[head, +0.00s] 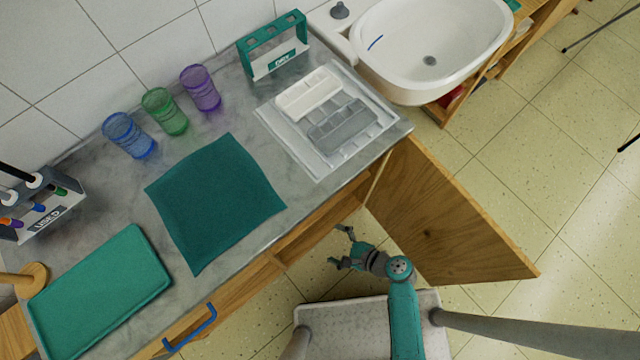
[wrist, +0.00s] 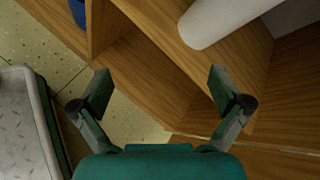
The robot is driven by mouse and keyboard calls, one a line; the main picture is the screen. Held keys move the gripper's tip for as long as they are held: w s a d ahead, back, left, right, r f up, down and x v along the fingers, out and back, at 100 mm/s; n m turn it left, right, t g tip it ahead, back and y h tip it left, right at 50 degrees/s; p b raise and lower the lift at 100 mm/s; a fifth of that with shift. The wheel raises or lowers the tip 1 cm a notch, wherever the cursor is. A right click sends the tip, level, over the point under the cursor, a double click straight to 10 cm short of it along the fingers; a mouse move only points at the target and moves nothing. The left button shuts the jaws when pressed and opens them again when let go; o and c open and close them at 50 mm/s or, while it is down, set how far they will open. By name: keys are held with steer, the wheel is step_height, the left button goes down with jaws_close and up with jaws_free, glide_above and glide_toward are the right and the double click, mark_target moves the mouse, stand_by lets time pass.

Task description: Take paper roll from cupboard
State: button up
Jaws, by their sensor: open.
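The cupboard stands under the counter, with its wooden door (head: 450,225) swung open to the right in the head view. In the wrist view, a white paper roll (wrist: 222,20) lies on a wooden shelf (wrist: 150,22) at the top right; its upper end is cut off by the picture edge. My gripper (head: 340,246) is open and empty in front of the cupboard opening, below the counter edge. In the wrist view my gripper (wrist: 160,76) has its fingers spread, apart from the roll. The head view does not show the roll.
The grey counter (head: 110,195) overhangs the cupboard and holds a teal cloth (head: 215,200), several cups and a white tray (head: 325,165). A blue object (wrist: 77,12) shows at the wrist view's top left. A white sink (head: 430,85) is beyond the door.

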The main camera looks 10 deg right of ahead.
steer(key=w+r+m+y, duration=0.4)
steer(key=w+r+y, duration=0.35)
steer(key=w, duration=0.45)
steer(key=x, duration=1)
steer(key=shift+w+a+r, duration=0.15)
steer(key=shift+w+a, duration=0.1)
steer(key=shift+w, duration=0.05)
steer(key=c, duration=1.5)
